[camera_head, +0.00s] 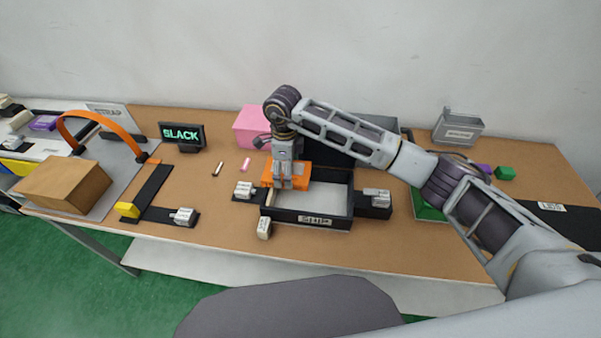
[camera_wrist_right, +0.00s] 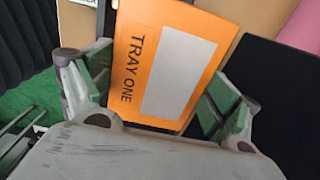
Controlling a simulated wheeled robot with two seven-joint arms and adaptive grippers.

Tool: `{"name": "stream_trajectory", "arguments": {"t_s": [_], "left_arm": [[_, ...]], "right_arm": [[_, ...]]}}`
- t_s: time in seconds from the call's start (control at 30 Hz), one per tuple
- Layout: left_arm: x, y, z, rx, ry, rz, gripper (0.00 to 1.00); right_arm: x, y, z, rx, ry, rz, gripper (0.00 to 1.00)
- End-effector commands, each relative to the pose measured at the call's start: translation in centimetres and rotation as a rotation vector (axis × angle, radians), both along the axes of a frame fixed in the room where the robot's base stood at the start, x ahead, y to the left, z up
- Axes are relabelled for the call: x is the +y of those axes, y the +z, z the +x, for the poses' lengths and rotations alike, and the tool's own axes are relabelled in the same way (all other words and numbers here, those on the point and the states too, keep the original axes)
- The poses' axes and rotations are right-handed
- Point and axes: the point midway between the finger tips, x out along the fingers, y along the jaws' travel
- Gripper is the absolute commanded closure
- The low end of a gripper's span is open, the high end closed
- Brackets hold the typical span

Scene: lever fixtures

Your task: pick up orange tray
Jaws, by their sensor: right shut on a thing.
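The orange tray (camera_head: 297,180) is at the left end of the open black box labelled SHIP (camera_head: 318,218), partly hidden by my gripper. In the right wrist view the orange tray (camera_wrist_right: 165,65) reads TRAY ONE and has a grey panel. My right gripper (camera_head: 286,182) points down and is shut on the tray; in the right wrist view its two fingers (camera_wrist_right: 155,95) are on either side of it. I cannot tell whether the tray touches the box. My left gripper is not in view.
A pink block (camera_head: 250,125) stands behind the tray. Lever fixtures with grey handles flank the box. A grey bin (camera_head: 457,127) stands at back right.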

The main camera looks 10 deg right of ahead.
Motion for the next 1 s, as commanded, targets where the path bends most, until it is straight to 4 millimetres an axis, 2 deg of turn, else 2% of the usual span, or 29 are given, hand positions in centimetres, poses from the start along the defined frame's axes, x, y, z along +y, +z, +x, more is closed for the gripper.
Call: {"name": "stream_trajectory", "arguments": {"t_s": [0.2,0.5,0.7,1.0], "left_arm": [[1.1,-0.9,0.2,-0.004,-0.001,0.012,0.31],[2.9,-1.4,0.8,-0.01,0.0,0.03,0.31],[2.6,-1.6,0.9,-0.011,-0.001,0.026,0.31],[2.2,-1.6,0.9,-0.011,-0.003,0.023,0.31]], "right_arm": [[3.0,0.0,0.9,-0.002,0.003,0.0,0.41],[5.9,0.0,1.7,0.0,0.002,0.0,0.41],[6.7,0.1,1.9,-0.001,0.001,0.001,0.41],[6.9,0.1,2.0,-0.001,0.001,0.001,0.41]]}}
